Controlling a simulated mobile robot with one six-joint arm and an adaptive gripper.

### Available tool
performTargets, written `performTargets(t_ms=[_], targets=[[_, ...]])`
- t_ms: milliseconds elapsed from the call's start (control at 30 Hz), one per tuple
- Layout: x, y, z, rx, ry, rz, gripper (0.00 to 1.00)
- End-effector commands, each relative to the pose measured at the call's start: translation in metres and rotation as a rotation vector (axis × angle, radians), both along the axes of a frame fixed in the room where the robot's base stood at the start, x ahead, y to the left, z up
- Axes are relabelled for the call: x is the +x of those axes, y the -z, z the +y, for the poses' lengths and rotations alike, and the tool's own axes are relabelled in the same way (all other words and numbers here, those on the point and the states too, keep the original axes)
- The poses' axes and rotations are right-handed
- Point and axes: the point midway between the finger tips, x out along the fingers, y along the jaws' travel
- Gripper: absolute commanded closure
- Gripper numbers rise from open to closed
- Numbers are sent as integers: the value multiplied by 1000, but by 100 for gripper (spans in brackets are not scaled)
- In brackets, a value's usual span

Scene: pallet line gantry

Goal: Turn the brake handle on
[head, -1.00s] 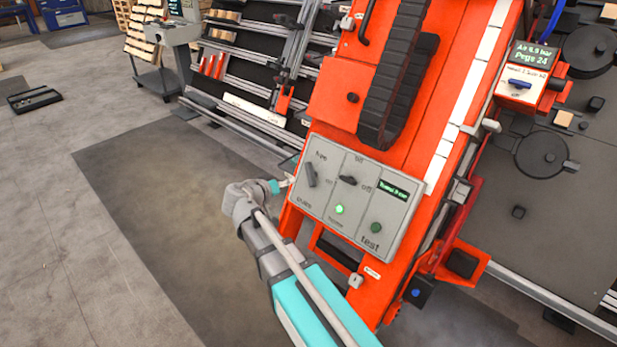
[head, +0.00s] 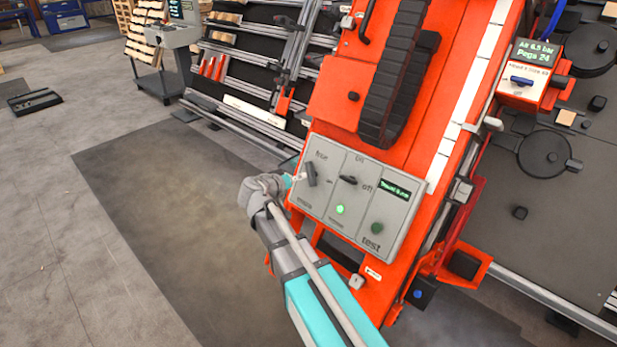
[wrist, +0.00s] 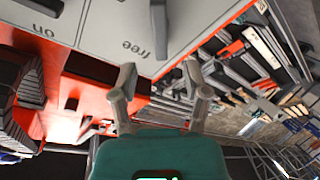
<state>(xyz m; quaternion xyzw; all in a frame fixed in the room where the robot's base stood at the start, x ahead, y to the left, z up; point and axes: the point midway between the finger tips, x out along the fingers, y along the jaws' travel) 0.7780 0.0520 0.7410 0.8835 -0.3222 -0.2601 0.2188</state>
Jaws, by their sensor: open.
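The brake handle (head: 311,173) is a dark grey lever on the left section of a grey control panel (head: 335,215). Its upper end points toward the word "free"; "on" is printed to its right. In the wrist view the handle (wrist: 158,28) hangs in from the top edge, near "free" and away from "on". My gripper (head: 293,181) is at the panel's left edge, close beside the handle. In the wrist view my gripper (wrist: 159,72) is open, with the handle's end centred just beyond the gap between the fingertips. Nothing is held. Contact cannot be told.
The panel also has a black switch (head: 348,180), a lit green lamp (head: 340,209), a test button (head: 376,228) and a small display (head: 394,190). It sits on an orange gantry with a black cable chain (head: 395,90).

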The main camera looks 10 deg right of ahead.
Motion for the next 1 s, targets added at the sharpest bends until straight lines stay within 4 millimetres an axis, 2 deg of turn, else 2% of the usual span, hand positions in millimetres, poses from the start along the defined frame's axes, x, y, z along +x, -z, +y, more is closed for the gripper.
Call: performTargets(t_ms=[200,500,1000], targets=[[24,14,-24,0,2,0,40],[47,24,-48,-1,1,1,40],[53,25,-55,0,0,0,40]])
